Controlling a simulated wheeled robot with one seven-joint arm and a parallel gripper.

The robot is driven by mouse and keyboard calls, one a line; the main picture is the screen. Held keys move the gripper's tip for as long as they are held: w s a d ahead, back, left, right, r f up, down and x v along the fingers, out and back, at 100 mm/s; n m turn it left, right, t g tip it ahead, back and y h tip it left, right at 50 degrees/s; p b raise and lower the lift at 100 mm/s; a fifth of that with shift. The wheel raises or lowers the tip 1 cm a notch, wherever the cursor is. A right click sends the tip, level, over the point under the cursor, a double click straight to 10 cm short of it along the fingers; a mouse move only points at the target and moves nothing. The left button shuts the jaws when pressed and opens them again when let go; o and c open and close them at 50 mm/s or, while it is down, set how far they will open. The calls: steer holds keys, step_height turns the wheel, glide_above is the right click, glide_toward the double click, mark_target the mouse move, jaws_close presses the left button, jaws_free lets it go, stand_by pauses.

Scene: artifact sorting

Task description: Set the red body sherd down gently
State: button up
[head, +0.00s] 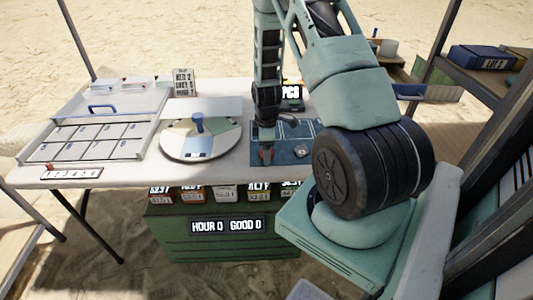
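My gripper (266,152) points straight down over the left part of the blue mat (292,155) on the table. A small reddish patch, possibly the red body sherd (267,157), shows at the fingertips, low over the mat or touching it. The patch is too small to tell its shape, whether the fingers are closed on it, or whether it rests on the mat. Small grey items (301,152) lie on the mat to the right of my gripper.
A round sectioned turntable (178,153) with a blue knob stands left of the mat. A compartmented white tray (50,152) with a blue handle is farther left. A green crate (180,246) with labelled boxes sits below the table's front edge. My arm hides the table's right side.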

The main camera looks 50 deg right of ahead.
steer(key=c, duration=1.1)
steer(key=shift+o, duration=0.2)
steer(key=shift+r, duration=0.15)
